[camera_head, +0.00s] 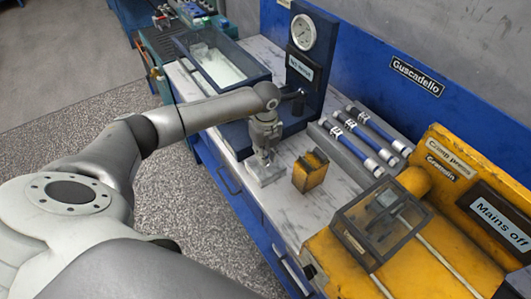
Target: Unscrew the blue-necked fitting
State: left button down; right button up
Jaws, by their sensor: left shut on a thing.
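My left gripper (265,149) points down at a light grey metal block (267,175) on the workbench (318,202). Its fingers are shut on a small part at the top of this block. The part looks like the fitting, but the fingers hide most of it and no blue neck can be made out. My right gripper is not in view.
A yellow-black block (311,171) stands close right of the grey block. Behind are a blue gauge stand (318,50) and a glass-topped case (218,58). A yellow crimp press (432,178) fills the lower right.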

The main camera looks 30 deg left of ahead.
pick_arm(q)
jog(key=n+p, duration=0.2)
jog(key=n, duration=0.1)
jog(key=shift+r+n, duration=0.2)
jog(key=shift+n, duration=0.1)
jog(key=shift+f+n, duration=0.15)
jog(key=shift+n, duration=0.75)
jog(key=shift+r+n+p, duration=0.2)
jog(key=shift+n+p, duration=0.85)
jog(key=shift+n, duration=0.05)
jog(key=n+p, duration=0.1)
jog(key=n, duration=0.1)
jog(key=shift+n, duration=0.4)
jog(key=shift+f+n+p, duration=0.15)
jog(key=shift+n+p, duration=0.15)
